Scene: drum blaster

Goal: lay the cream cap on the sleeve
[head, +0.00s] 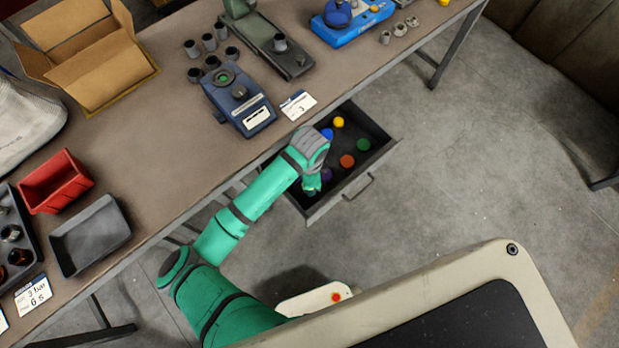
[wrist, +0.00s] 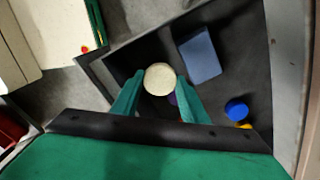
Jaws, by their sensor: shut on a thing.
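The cream cap (wrist: 160,78) is round and pale, held between the two green fingertips of my gripper (wrist: 158,88) in the wrist view. My gripper (head: 312,186) is over the near left part of the open drawer (head: 318,213) in the head view, and the cap cannot be made out there. Several small dark grey cylinders that look like sleeves stand on the bench beside a blue device (head: 238,100); one sleeve-like cylinder (head: 280,42) stands on a grey-green fixture (head: 262,35). I cannot tell which is the task's sleeve.
The drawer holds a yellow cap (head: 339,122), an orange-red cap (head: 347,161), a green cap (head: 363,145), a purple cap (wrist: 172,98) and a blue rectangular piece (wrist: 200,56). The bench edge lies beside my arm. A white label card (head: 298,105) lies near that edge.

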